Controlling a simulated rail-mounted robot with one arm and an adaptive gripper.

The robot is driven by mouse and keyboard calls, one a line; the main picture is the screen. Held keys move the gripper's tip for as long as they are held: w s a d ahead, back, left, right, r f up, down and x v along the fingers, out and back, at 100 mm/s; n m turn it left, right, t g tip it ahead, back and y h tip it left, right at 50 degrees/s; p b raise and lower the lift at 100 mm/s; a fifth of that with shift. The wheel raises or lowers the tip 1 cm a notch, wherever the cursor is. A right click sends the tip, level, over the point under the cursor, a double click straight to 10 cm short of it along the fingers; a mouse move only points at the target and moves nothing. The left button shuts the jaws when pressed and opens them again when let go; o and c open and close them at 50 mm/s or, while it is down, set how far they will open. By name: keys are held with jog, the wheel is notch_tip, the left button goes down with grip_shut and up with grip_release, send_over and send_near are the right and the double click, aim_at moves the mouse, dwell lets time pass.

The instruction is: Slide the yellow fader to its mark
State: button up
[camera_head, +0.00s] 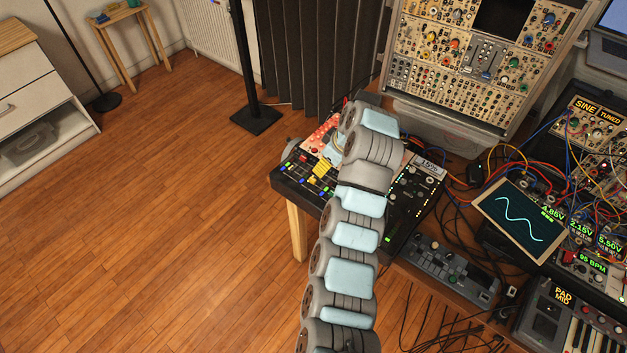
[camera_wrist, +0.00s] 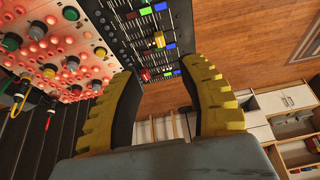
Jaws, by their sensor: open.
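The yellow fader (camera_wrist: 159,39) is a small cap on a dark fader panel (camera_wrist: 128,28) in the wrist view. It lies beyond my fingertips, in line with the gap between them. My gripper (camera_wrist: 160,68) has yellow ribbed fingers spread apart, with nothing between them. A red fader cap (camera_wrist: 145,74) shows near the left fingertip. Green and blue patches lie on the panel; I cannot tell which is the yellow fader's mark. In the head view my gripper (camera_head: 320,170) is over the dark mixer (camera_head: 288,187), and I cannot make out the yellow fader there.
A red panel with knobs (camera_wrist: 70,45) adjoins the fader panel. In the head view a black device (camera_head: 408,205) stands right of my arm, with cables and a screen (camera_head: 520,218) farther right. A modular rack (camera_head: 475,60) stands behind. The wooden floor (camera_head: 150,220) is clear at left.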

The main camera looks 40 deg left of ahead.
aim_at(313, 179)
jog(key=b+x, duration=0.1)
jog(key=x, duration=1)
jog(key=shift+a+f, duration=0.25)
jog(key=shift+f, duration=0.05)
